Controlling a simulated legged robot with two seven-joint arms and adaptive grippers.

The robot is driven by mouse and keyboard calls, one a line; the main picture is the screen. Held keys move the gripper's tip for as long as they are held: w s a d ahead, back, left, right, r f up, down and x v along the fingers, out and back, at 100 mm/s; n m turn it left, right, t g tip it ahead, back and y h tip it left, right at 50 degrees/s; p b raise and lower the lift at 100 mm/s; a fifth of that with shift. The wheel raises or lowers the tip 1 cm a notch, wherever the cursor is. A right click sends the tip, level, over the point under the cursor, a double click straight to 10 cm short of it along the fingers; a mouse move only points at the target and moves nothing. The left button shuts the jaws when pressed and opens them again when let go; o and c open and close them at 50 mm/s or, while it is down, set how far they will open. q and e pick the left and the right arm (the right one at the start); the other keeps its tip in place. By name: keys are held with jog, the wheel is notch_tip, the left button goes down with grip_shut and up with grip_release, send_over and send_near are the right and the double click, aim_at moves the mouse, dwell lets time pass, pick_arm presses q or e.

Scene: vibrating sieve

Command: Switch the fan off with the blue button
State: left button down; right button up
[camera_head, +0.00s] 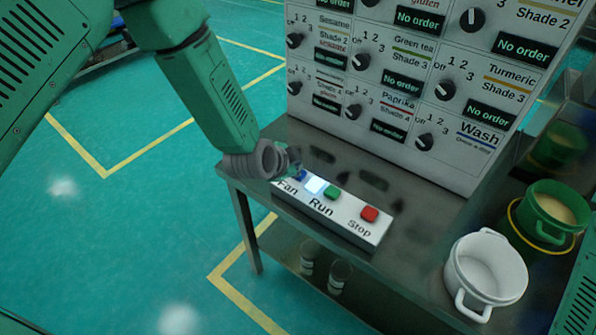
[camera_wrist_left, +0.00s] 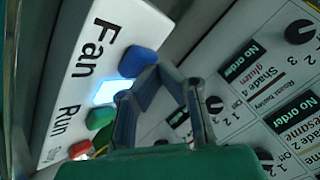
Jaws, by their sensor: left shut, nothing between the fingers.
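A white button box (camera_head: 345,225) lies on the metal table, labelled Fan, Run and Stop. Its blue button (camera_head: 300,175) is at the Fan end, partly hidden by my left gripper (camera_head: 294,162). A lit pale-blue lamp (camera_head: 316,185) sits between the blue button and the green button (camera_head: 332,193). In the left wrist view the blue button (camera_wrist_left: 137,61) shows right beside the tips of my left gripper (camera_wrist_left: 160,70). That gripper is shut and empty. I cannot tell whether it touches the button. My right gripper is out of view.
A red button (camera_head: 369,214) is at the Stop end. A panel of knobs and labels (camera_head: 400,90) stands behind the box. A white pot (camera_head: 487,272) and a green pot (camera_head: 552,215) are at the right. Jars (camera_head: 339,276) stand on the lower shelf.

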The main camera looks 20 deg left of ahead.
pick_arm(q)
jog(key=shift+d+f, duration=0.1)
jog(key=shift+d, duration=0.2)
jog(key=shift+a+f, duration=0.2)
jog(key=shift+f, duration=0.05)
jog(key=shift+f+b, duration=0.1)
jog(key=shift+b, duration=0.2)
jog(key=shift+d, duration=0.1)
jog(key=shift+d+r+p, duration=0.15)
jog(key=shift+r+p, duration=0.6)
jog(key=shift+r, duration=0.15)
notch_tip(320, 180, up, 5)
jog(key=p, duration=0.4)
jog(key=shift+r, duration=0.1)
